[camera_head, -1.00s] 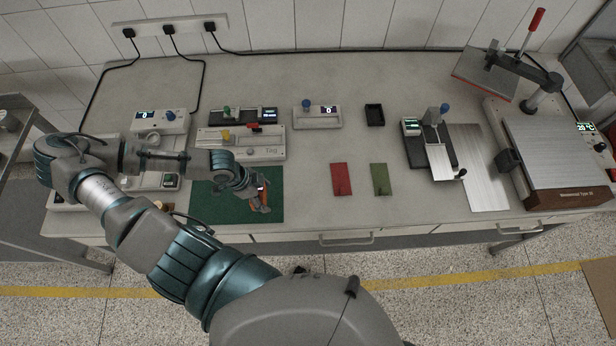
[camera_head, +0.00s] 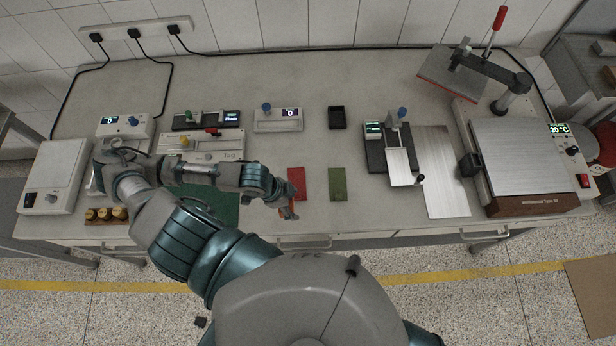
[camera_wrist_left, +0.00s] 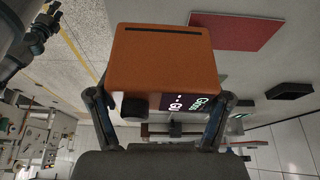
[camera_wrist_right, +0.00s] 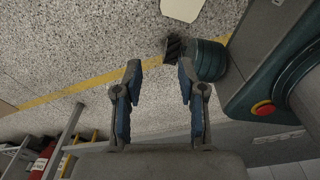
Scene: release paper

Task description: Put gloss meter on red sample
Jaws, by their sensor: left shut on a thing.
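My left gripper (camera_head: 284,192) is over the bench just beside the red sample. In the left wrist view it is shut on the orange gloss meter (camera_wrist_left: 160,62), which has a dark slot on one face and a lit display. The red sample (camera_head: 298,182) lies flat on the bench, its left edge partly covered by the gripper. It also shows in the left wrist view (camera_wrist_left: 237,28), apart from the meter. In the head view the meter is mostly hidden by my gripper. My right gripper (camera_wrist_right: 158,90) is open and empty, over the floor.
A green sample (camera_head: 337,184) lies right of the red one. A green mat (camera_head: 220,208) is under my left forearm. A small black tray (camera_head: 337,117) and a device with a blue knob (camera_head: 277,118) stand behind. Bare bench separates the samples from the right-hand coater (camera_head: 373,155).

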